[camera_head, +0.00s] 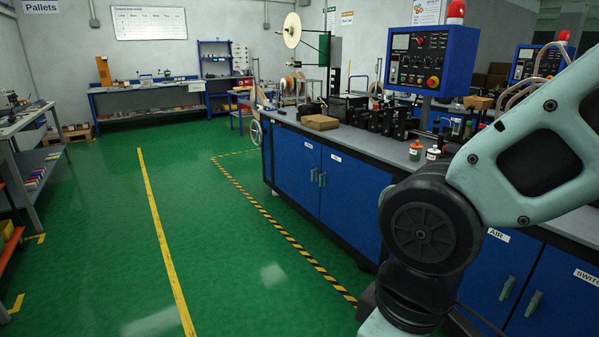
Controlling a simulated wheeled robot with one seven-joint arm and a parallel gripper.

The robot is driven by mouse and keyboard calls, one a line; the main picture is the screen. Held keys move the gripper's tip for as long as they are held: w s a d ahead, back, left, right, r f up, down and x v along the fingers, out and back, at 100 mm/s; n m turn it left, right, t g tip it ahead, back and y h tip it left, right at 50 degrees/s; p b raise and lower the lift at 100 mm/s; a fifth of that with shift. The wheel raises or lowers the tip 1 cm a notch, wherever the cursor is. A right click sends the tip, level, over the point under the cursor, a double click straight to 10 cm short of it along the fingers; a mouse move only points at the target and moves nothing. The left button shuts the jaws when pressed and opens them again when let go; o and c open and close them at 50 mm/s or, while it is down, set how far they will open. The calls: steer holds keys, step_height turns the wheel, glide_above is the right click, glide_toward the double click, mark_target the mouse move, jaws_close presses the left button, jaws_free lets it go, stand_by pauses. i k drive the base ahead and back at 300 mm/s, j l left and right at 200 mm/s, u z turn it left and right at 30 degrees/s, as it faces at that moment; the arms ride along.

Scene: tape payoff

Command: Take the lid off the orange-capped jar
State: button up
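My arm crosses the right side of the view, in front of the bench. My gripper is out of view, so its place relative to the jars does not show.
Dark machine blocks (375,119) and a cardboard box (319,122) stand on the bench behind the jars. A blue control panel (431,62) rises above them. Blue cabinets (347,188) fill the bench front. The green floor (110,230) to the left is clear.

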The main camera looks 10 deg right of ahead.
mark_target(417, 145)
steer(key=i+l+z, duration=0.15)
steer(key=i, duration=0.7)
steer(key=i+z, duration=0.15)
steer(key=i, duration=0.75)
steer(key=i+z, duration=0.15)
steer(key=i, duration=0.7)
steer(key=i+j+z, duration=0.15)
steer(key=i, duration=0.75)
steer(key=j, duration=0.1)
